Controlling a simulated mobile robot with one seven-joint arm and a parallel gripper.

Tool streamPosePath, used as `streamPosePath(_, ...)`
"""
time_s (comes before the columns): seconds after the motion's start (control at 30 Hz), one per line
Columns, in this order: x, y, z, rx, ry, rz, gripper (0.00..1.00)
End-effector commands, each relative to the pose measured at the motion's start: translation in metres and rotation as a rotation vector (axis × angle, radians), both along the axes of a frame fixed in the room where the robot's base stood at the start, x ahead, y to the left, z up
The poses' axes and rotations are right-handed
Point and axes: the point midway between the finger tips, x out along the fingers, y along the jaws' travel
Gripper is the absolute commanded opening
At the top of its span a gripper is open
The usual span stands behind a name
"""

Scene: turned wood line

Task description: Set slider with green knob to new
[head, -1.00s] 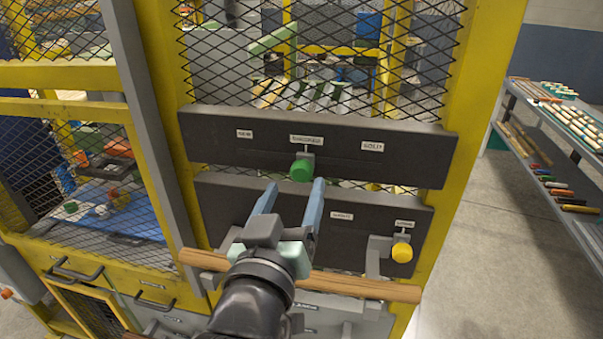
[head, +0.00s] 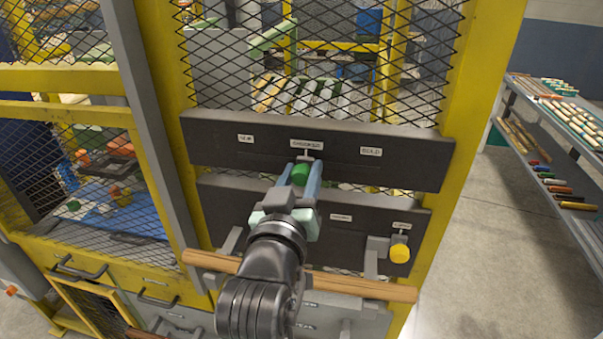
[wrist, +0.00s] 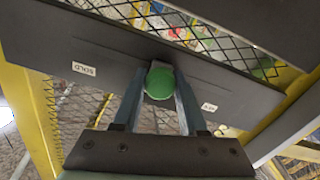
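The green knob (head: 301,173) sits on its slider on the upper dark panel (head: 220,140), below the middle label (head: 307,145), whose word is hard to read. The "new" label (head: 246,138) is to its left and the "sold" label (head: 371,152) to its right. My gripper (head: 303,170) has its two blue fingers on either side of the knob and appears closed on it. In the wrist view the green knob (wrist: 159,83) sits between the fingertips, with "sold" (wrist: 84,69) at left and "new" (wrist: 209,107) at right.
A second slider with a yellow knob (head: 400,253) is on the lower dark panel (head: 225,205), to the right. A wooden rail (head: 350,286) runs across below my gripper. Yellow posts and wire mesh surround the panels. A shelf rack (head: 560,150) stands at far right.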

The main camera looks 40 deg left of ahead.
Motion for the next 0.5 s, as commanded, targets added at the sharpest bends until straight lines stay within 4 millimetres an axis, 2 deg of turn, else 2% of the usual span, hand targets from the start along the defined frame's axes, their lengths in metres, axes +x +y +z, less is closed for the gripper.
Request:
streamPosePath(0.03,-0.0001,0.0,-0.0002,0.0,0.0,0.0,0.28)
streamPosePath(0.2,-0.0002,0.0,-0.0002,-0.001,0.001,0.0,0.0)
streamPosePath(0.5,-0.0003,0.0001,-0.0005,-0.001,0.001,0.001,0.0)
